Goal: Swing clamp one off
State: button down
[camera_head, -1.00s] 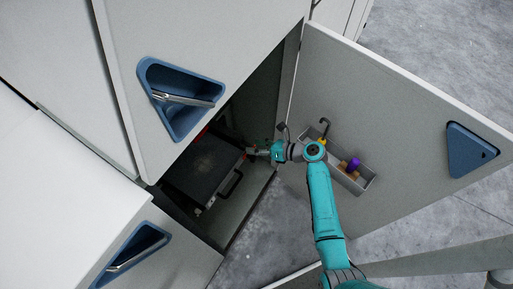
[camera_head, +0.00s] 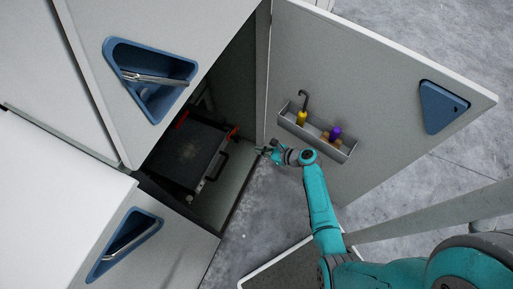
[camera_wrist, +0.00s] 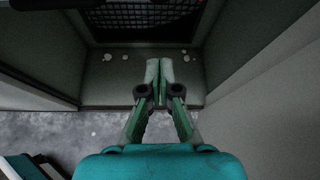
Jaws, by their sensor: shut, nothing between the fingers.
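A dark box-like unit with a black handle (camera_head: 217,167) sits inside the open cabinet in the head view. A red part, perhaps a clamp (camera_head: 182,120), shows at its upper left corner. A second red part (camera_head: 233,132) shows at its upper right. I cannot tell which is clamp one. My gripper (camera_head: 262,150) is at the cabinet opening, right of the unit and apart from it. In the wrist view its fingers (camera_wrist: 160,72) are together and hold nothing. A dark mesh panel (camera_wrist: 140,14) lies beyond them.
The open door (camera_head: 365,75) stands at the right, with a grey bin (camera_head: 340,157) holding a yellow-handled hook (camera_head: 302,117) and a purple-topped tool (camera_head: 335,132). Cabinet side walls bound the opening. Grey floor (camera_head: 265,205) is clear in front.

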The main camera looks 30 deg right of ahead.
jog(key=w+a, duration=0.4)
jog(key=w, duration=0.2)
jog(key=shift+w+a, duration=0.15)
jog(key=shift+a, duration=0.15)
dwell(0.4)
jog(key=shift+r, duration=0.2)
